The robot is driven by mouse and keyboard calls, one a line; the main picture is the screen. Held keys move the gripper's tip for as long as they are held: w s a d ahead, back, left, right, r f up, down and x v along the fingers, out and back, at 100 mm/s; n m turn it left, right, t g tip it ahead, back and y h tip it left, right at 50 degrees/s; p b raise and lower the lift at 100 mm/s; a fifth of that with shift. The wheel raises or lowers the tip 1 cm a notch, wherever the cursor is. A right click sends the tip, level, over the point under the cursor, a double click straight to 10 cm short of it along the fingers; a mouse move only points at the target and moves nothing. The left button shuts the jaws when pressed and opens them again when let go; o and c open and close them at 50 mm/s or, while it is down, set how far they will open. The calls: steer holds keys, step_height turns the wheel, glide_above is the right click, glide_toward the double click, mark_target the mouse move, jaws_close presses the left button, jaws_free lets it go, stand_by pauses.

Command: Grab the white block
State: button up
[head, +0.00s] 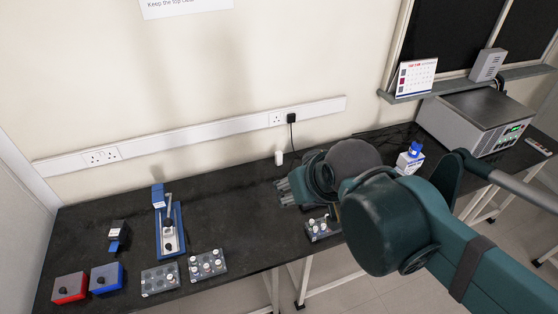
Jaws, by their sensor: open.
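A small white upright piece (279,158) stands at the back of the dark bench, close to the wall. It is the only loose plain white piece that I can make out; whether it is a square block or round is too small to tell. My gripper (282,192) is over the middle of the bench, in front of the white piece and pointing left. Its fingers are apart and nothing shows between them. The white piece is clear of the fingers, and my arm hides part of the bench to the right.
Trays of small vials (206,265) sit at the front edge, with another tray (322,228) below my gripper. A blue stand (169,232), red box (69,288) and blue box (107,279) are left. A blue-capped bottle (409,162) and grey instrument (477,120) are right.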

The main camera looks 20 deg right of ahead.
steer(key=c, duration=0.5)
steer(key=shift+o, duration=0.2)
steer(key=shift+w, duration=0.1)
steer(key=w+d+f+m+g+h+b, duration=0.1)
steer(key=w+d+f+m+h+b, duration=0.15)
steer(key=w, duration=0.85)
steer(key=w+d+f+m+g+h+b, duration=0.1)
steer(key=w+d+f+m+h+b, duration=0.2)
steer(key=w, duration=0.7)
steer(key=w+d+f+m+g+h+b, duration=0.1)
steer(key=w+d+f+m+h+b, duration=0.2)
steer(key=w, duration=0.8)
steer(key=w+f+m+g+h+b, duration=0.1)
steer(key=w+f+m+h+b, duration=0.2)
steer(key=w+f, duration=0.85)
steer(key=m+g+h+b, duration=0.1)
steer(key=m+h+b, duration=0.1)
steer(key=m+b, duration=0.25)
glide_toward(279, 158)
steer(key=shift+w+d+f, duration=0.25)
steer(key=shift+w+d, duration=0.65)
steer(key=shift+d, duration=0.3)
